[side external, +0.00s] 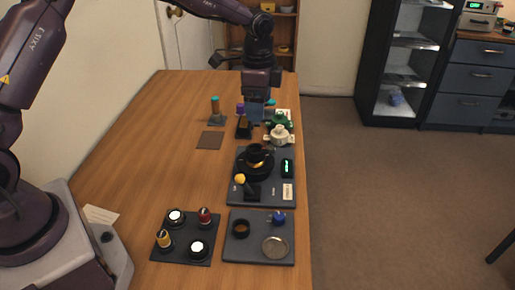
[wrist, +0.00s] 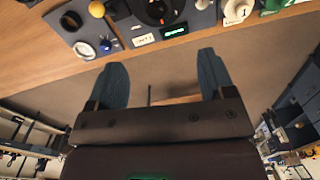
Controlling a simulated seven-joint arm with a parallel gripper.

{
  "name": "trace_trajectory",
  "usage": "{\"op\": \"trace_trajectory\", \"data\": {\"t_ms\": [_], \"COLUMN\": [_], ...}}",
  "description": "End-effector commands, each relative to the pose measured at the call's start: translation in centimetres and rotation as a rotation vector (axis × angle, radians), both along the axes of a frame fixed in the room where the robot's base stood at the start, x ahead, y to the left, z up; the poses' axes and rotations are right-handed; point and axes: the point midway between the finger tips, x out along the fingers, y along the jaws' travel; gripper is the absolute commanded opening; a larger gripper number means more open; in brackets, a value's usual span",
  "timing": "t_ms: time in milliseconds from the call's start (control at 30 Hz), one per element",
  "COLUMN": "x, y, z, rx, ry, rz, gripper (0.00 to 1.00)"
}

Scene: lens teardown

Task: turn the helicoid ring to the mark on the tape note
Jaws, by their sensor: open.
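The black lens with the helicoid ring (side external: 257,163) stands upright on a dark grey board (side external: 262,201), with a brass-coloured part showing at its centre. It is cut off at the top edge of the wrist view (wrist: 155,10). A small white note with dark writing (side external: 287,191), likely the tape note, lies on the board's right; it also shows in the wrist view (wrist: 143,40), its writing too small to read surely. A green-lit display (side external: 287,168) is behind it. My gripper (wrist: 162,75) is open and empty, its fingers wide apart, away from the lens. In the side view it is beyond the lens.
A yellow ball (side external: 239,178) stands beside the lens. Nearer are a tray with a dark ring, blue knob and silver disc (side external: 240,257) and a mat with several small parts (side external: 182,254). White (side external: 280,135) and green parts stand beyond the board.

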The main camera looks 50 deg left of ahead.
Motion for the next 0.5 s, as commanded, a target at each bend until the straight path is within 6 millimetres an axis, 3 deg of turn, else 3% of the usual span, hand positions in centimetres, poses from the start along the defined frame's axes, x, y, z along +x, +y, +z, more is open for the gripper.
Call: {"op": "trace_trajectory", "data": {"t_ms": [233, 500], "x": [-0.3, -0.4], "y": [0.1, 0.0], "z": [-2.0, -7.6], "rx": [0.005, 0.004], "ry": [0.015, 0.016], "rz": [-0.046, -0.044], "gripper": [0.76, 0.76]}}
